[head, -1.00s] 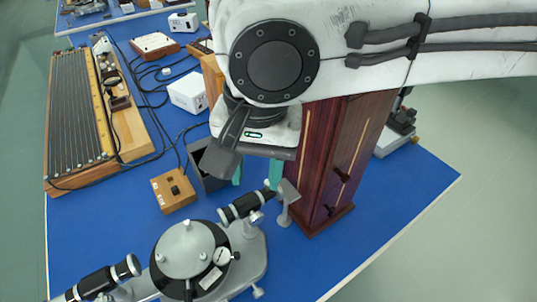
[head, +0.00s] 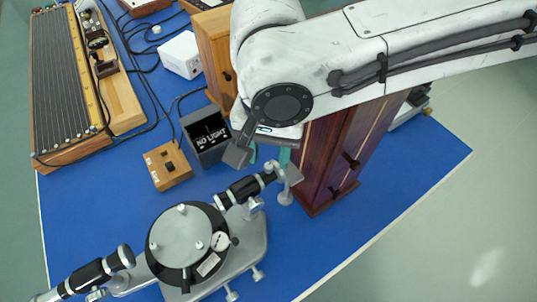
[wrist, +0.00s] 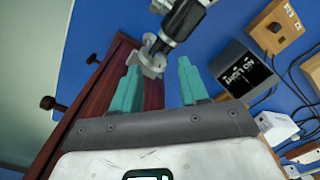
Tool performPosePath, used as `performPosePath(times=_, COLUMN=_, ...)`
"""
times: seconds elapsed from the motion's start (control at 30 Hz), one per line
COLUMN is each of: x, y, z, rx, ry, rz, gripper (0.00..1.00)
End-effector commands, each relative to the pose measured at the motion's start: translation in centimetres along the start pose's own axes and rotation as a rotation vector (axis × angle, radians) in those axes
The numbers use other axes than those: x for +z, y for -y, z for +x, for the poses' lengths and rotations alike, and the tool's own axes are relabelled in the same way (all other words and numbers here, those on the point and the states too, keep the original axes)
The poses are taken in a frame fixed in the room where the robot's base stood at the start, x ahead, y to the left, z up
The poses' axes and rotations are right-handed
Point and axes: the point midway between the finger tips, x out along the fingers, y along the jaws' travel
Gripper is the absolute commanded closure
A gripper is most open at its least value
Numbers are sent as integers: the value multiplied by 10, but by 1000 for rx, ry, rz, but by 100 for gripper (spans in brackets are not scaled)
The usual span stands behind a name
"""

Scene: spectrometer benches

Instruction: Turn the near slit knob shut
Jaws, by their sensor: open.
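The spectrometer stands on the blue bench, with a round grey table (head: 187,238). Its black collimator tube (head: 245,188) points up and right to the silver slit end (head: 283,178), which has small knobs; a lower silver knob (head: 285,198) shows beneath it. In the wrist view the silver slit knob (wrist: 151,66) shows between the teal fingers, close to the left one. My gripper (head: 268,157) is open and points down, just behind the slit end in the head view; it also shows in the wrist view (wrist: 159,75). I cannot tell whether a finger touches the knob.
A dark box (head: 207,133) reading "NO LIGHT" stands left of my gripper. A small wooden switch box (head: 167,165) sits nearby. A tall reddish wooden cabinet (head: 335,160) stands close on the right. The bench is clear at front right.

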Motion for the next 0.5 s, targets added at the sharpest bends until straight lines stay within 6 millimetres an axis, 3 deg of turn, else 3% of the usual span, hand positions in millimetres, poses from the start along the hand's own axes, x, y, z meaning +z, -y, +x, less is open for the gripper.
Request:
performPosePath(times=0.2, x=0, y=0, z=19, rx=0, ry=0, rz=0, gripper=56)
performPosePath(times=0.5, x=0, y=0, z=22, rx=0, ry=0, rz=0, gripper=56)
